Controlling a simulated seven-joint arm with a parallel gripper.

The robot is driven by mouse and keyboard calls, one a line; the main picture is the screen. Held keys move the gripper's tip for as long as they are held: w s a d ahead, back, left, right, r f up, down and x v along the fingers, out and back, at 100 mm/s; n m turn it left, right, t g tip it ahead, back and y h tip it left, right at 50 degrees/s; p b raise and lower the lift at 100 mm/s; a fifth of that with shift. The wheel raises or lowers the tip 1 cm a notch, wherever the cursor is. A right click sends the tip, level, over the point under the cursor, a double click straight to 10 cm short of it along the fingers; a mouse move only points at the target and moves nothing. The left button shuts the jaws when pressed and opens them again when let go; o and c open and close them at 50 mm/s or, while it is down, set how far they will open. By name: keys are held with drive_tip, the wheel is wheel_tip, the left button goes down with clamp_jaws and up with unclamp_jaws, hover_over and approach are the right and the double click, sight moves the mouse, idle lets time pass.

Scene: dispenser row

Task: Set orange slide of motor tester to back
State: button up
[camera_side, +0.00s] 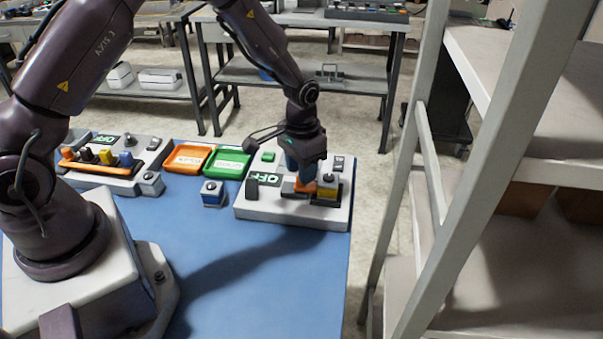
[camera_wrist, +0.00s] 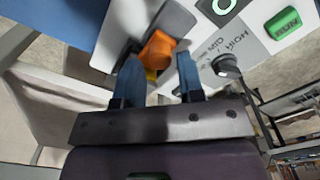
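The motor tester (camera_side: 290,216), a pale box with an "OFF" display, stands at the far right of the blue table. Its orange slide (camera_side: 306,187) sits beside a yellow slide (camera_side: 328,188). In the wrist view the orange slide (camera_wrist: 157,50) shows between and just beyond my fingertips, with a bit of yellow (camera_wrist: 151,74) behind it. My gripper (camera_side: 302,172) points down over the orange slide, its blue fingers (camera_wrist: 160,66) apart. Whether a finger touches the slide I cannot tell. My gripper hides part of the slides' track in the side view.
The tester also bears a green "RUN" button (camera_wrist: 287,22) and a dark knob (camera_wrist: 227,66). The front table is clear.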

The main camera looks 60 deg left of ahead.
sight(288, 192)
drive_tip(key=shift+f, duration=0.95)
drive_tip(key=shift+c, duration=0.3)
clamp_jaws()
drive_tip(key=shift+s+a, duration=1)
drive_tip(key=shift+a, duration=0.1)
drive_tip(key=shift+o, duration=0.3)
unclamp_jaws()
drive_tip(key=shift+r, duration=0.1)
wheel_tip(288, 192, up, 13)
